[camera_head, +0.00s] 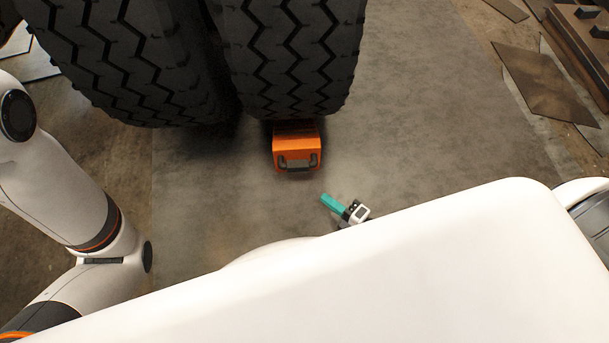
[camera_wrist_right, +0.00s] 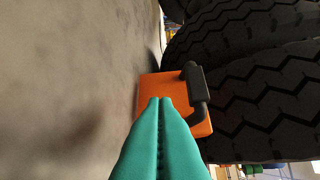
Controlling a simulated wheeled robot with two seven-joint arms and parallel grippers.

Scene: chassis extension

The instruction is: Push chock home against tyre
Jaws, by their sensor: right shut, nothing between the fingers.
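The orange chock (camera_head: 297,145) with a dark handle sits on the floor just in front of the right-hand tyre (camera_head: 290,60). The tyre's tread overhangs its far edge, so I cannot tell whether they touch. My right gripper (camera_head: 324,199) has teal fingers, shut and empty, below and slightly right of the chock with floor showing between them. In the right wrist view the closed fingertips (camera_wrist_right: 160,101) point at the chock (camera_wrist_right: 160,86), its handle (camera_wrist_right: 195,92) and the tyre (camera_wrist_right: 245,90) behind. My left gripper is out of view; only its arm shows.
A second tyre (camera_head: 135,60) stands left of the first. The grey floor (camera_head: 430,130) right of the chock is clear. Flat plates (camera_head: 545,82) and dark beams (camera_head: 580,45) lie at the upper right.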

